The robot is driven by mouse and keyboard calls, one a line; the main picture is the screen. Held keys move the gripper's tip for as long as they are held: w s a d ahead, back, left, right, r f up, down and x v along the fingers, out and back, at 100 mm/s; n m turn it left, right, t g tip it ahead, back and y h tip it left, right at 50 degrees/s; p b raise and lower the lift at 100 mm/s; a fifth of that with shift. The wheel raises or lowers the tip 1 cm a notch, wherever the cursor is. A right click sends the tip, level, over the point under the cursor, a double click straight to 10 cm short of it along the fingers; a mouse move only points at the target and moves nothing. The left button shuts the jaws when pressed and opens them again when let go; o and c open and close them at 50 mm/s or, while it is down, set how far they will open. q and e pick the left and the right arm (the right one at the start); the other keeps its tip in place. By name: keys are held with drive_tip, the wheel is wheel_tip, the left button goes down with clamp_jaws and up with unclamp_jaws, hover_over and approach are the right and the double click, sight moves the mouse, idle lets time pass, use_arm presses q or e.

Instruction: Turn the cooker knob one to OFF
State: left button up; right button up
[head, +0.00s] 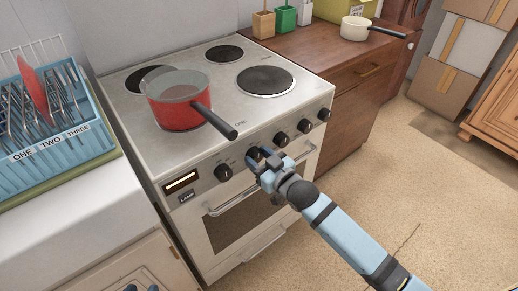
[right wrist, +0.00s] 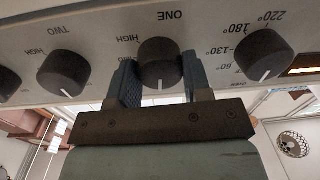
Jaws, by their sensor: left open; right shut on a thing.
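Cooker knob one (right wrist: 160,62) is black with a white pointer line, on the cooker's front panel above the label ONE, which reads upside down in the right wrist view. Its line points away from that label; HIGH is printed beside it, and no OFF mark is readable. My right gripper (right wrist: 158,85) has a finger on either side of the knob and is shut on it. In the head view, knob one (head: 253,154) is partly covered by my right gripper (head: 266,163). My left gripper (head: 140,284) is open and empty at the bottom edge, partly cut off.
The oven knob (head: 222,172) and knob two (right wrist: 64,72) flank knob one. A red saucepan (head: 172,116) stands on the cooker, its dark handle reaching over the front edge above the knobs. The oven handle (head: 232,200) runs below. A blue dish rack (head: 88,148) stands left.

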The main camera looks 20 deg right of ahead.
use_arm(q)
drive_tip(key=shift+a+r, duration=0.1)
use_arm(e)
drive_tip(key=shift+n, duration=0.7)
drive_tip(key=o, duration=0.9)
use_arm(q)
drive_tip(key=shift+r, duration=0.1)
use_arm(e)
drive_tip(key=shift+s, duration=0.1)
drive_tip(key=shift+s+d+p, duration=0.2)
drive_tip(key=shift+s+p, duration=0.15)
use_arm(q)
drive_tip(key=shift+a+p, duration=0.2)
drive_tip(key=shift+p, duration=0.7)
use_arm(e)
drive_tip(key=v, duration=1.2)
drive_tip(key=shift+s+d+r, duration=0.1)
drive_tip(key=shift+s+d, duration=0.1)
drive_tip(key=shift+s, duration=0.15)
